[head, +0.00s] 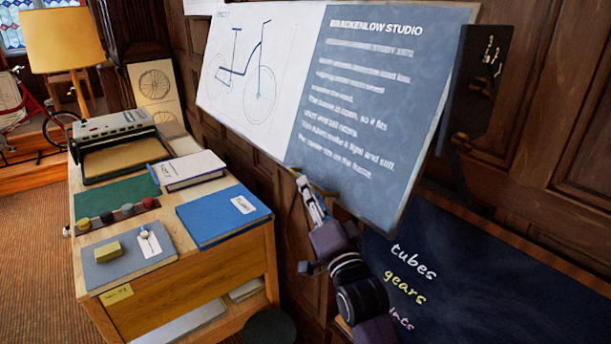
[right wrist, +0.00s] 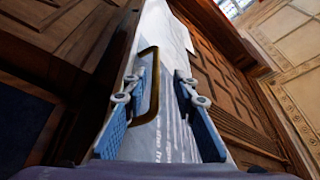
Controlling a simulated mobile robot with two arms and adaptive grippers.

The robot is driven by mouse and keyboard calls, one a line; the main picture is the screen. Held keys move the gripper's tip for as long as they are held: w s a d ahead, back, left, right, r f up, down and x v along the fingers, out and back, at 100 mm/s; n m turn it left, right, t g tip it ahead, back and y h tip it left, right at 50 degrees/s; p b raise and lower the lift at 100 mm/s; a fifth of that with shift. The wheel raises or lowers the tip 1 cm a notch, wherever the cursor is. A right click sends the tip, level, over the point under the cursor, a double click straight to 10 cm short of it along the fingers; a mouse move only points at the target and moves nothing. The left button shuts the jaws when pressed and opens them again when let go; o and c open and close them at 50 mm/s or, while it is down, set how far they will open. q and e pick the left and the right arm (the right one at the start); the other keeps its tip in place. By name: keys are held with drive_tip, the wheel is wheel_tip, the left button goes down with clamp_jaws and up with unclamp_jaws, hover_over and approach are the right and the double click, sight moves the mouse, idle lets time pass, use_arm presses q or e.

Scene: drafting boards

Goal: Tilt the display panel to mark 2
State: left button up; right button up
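The display panel (head: 375,110) hangs on the wood wall in the head view, tilted with its lower edge out. My right gripper (head: 308,188) is at the panel's lower edge, by a brass handle (head: 324,191). In the right wrist view the fingers (right wrist: 158,84) are apart, with the handle (right wrist: 154,88) between them, nearer the left finger. My left gripper is out of view.
A desk (head: 190,298) at left holds a typewriter-like machine (head: 112,124), a white book (head: 188,167), a blue folder (head: 220,215) and a grey board (head: 105,270). A lamp (head: 62,40) stands behind. A chalkboard (head: 480,290) is below the panel.

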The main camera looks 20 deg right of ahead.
drive_tip(key=x, duration=0.3)
drive_tip(key=shift+w+d+f+p, duration=0.15)
drive_tip(key=shift+f+p, duration=0.1)
drive_tip(key=shift+p, duration=0.05)
drive_tip(key=shift+w+r, duration=0.15)
drive_tip(key=shift+w, duration=0.35)
drive_tip(key=shift+c, duration=0.7)
clamp_jaws()
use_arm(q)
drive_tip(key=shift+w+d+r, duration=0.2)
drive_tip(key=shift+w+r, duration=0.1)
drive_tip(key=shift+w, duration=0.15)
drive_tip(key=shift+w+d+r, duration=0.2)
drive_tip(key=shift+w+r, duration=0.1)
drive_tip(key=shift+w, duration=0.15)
